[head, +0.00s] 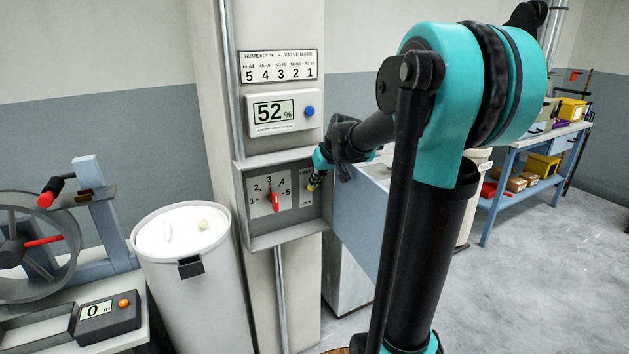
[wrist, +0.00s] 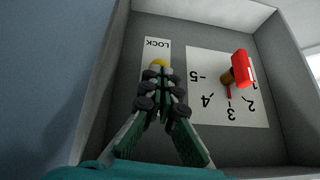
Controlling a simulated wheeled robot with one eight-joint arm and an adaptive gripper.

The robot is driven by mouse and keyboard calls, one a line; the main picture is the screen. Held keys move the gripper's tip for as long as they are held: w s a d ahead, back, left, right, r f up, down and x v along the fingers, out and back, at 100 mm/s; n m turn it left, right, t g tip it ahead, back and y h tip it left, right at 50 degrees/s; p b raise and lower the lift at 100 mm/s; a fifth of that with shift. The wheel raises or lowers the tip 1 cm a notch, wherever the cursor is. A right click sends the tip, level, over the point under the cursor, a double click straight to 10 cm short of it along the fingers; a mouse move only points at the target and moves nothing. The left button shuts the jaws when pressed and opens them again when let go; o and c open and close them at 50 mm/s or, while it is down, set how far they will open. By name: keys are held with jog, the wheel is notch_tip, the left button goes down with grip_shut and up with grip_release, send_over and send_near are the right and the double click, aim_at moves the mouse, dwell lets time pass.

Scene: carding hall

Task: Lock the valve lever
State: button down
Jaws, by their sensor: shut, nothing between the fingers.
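The valve lever (head: 276,201) is a red handle on a numbered dial inside a grey recessed box. In the wrist view, upside down, the lever (wrist: 242,69) has a thin red pointer at 3. Beside the dial is a narrow white strip with FREE at its top and LOCK at its bottom. A yellow knob (wrist: 160,63) sits on this strip, close to the LOCK word. My gripper (head: 313,181) is shut and empty, its fingertips (wrist: 161,72) right at the knob and partly hiding it. I cannot tell whether they touch.
Above the box (head: 285,241), a display (head: 283,110) reads 52 % below a humidity and valve mark chart (head: 278,66). A white bin (head: 185,250) stands left of the column.

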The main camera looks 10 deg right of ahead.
jog(key=shift+s+f, duration=0.15)
jog(key=shift+s+d+f, duration=0.1)
jog(key=shift+s+f, duration=0.05)
jog(key=shift+f, duration=0.1)
jog(key=shift+s+d+f, duration=0.1)
jog(key=shift+s+f, duration=0.2)
jog(key=shift+f, duration=0.25)
jog(key=shift+s+d+f, duration=0.1)
jog(key=shift+s+f, duration=0.15)
jog(key=shift+f, duration=0.3)
dwell(0.4)
jog(key=shift+r, duration=0.15)
jog(key=shift+r, duration=0.65)
dwell(0.3)
jog(key=v, duration=1.2)
